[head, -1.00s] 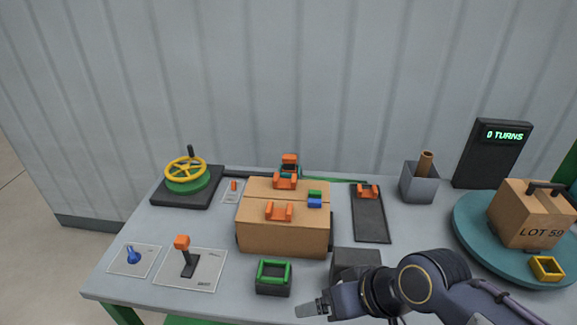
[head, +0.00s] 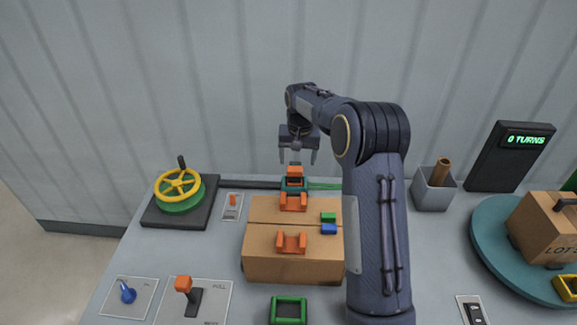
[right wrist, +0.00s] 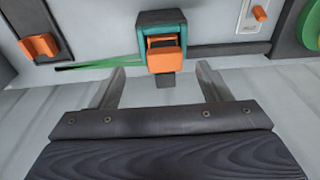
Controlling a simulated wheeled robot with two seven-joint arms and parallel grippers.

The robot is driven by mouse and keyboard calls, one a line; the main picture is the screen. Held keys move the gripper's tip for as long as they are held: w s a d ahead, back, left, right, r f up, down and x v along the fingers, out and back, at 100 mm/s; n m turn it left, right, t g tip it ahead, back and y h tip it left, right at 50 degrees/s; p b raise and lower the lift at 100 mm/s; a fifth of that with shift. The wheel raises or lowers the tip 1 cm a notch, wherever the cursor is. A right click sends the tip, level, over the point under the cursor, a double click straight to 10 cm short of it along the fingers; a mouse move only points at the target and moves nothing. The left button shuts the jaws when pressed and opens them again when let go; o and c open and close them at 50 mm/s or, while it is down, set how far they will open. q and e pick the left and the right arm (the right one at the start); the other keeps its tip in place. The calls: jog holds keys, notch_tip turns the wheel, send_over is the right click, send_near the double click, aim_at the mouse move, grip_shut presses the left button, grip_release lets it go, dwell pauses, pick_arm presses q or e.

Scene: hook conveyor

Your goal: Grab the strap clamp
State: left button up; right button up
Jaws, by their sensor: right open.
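The strap clamp, a teal body with an orange lever (head: 294,176), stands just behind the cardboard box, with a thin green strap (head: 325,186) running right from it. In the right wrist view the clamp (right wrist: 163,48) lies centred between and just beyond the fingertips. My right gripper (head: 298,158) is open and empty, fingers pointing down above the clamp. It also shows in the right wrist view (right wrist: 160,82), with one finger to each side of the clamp's line and no visible contact. My left gripper is not in view.
A yellow handwheel (head: 179,185) stands at left, an orange-knobbed lever (head: 184,285) in front. A grey cup (head: 434,190) and teal turntable (head: 490,240) are at right.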

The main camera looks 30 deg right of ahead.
aim_at(295, 168)
jog(key=shift+w+d+f, duration=0.15)
jog(key=shift+w+f, duration=0.6)
jog(key=shift+w, duration=0.2)
notch_tip(295, 168, down, 2)
jog(key=shift+f, duration=0.2)
jog(key=f, duration=0.1)
jog(key=f+b, duration=0.1)
jog(key=f, duration=0.1)
jog(key=f+b, duration=0.1)
jog(key=f, duration=0.1)
jog(key=shift+w+d, duration=0.1)
jog(key=shift+w, duration=0.2)
jog(key=shift+c, duration=0.9)
jog(key=c, duration=0.9)
